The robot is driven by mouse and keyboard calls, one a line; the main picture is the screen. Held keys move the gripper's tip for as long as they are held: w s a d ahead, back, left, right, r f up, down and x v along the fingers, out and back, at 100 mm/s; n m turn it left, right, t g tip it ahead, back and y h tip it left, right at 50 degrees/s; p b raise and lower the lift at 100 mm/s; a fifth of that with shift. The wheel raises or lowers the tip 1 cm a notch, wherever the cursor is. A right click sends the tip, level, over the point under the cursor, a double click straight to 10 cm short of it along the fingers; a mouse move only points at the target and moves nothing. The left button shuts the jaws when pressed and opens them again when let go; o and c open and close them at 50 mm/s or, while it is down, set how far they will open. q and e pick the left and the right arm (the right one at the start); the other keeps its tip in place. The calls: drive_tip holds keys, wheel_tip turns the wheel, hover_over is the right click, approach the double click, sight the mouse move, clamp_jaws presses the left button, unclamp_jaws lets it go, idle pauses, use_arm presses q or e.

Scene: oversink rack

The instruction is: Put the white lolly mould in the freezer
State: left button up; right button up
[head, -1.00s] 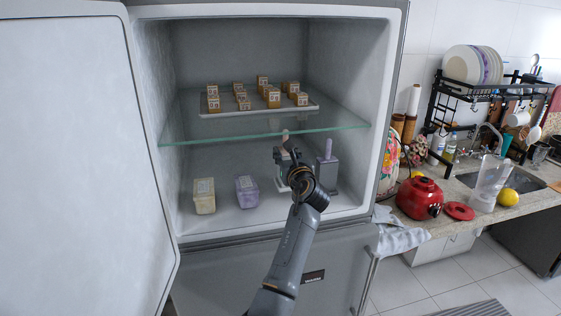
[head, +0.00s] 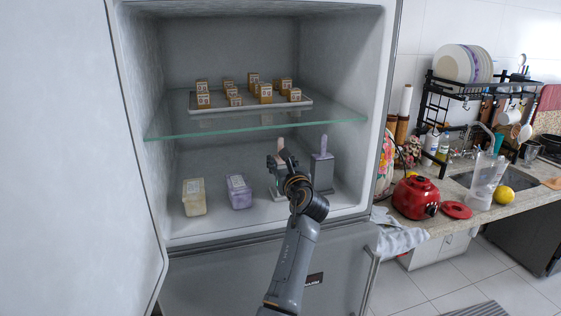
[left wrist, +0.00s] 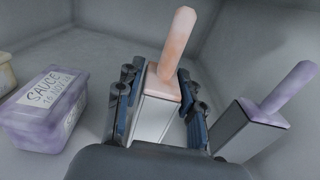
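The white lolly mould (head: 277,190) is an upright pale block with a pinkish top and stick, inside the freezer (head: 255,213) at the right of its lower compartment. It also shows in the left wrist view (left wrist: 150,119), between the two fingers. My left gripper (head: 281,159) reaches in from the front and appears shut on the mould, with one finger on each side. The mould is at or just above the freezer floor; its exact contact is hard to see. My right gripper is not in view.
A grey mould with a purple stick (head: 322,175) stands close on the right. A lilac sauce tub (head: 239,193) and a yellowish tub (head: 194,198) stand to the left. A glass shelf (head: 250,126) spans above, carrying a tray of small blocks. The open door (head: 70,160) is at left.

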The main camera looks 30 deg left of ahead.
use_arm(q)
drive_tip(key=shift+o, duration=0.9)
drive_tip(key=shift+a, duration=0.1)
drive_tip(key=shift+r, duration=0.2)
drive_tip(key=b+v, duration=0.3)
drive_tip(key=v, duration=0.9)
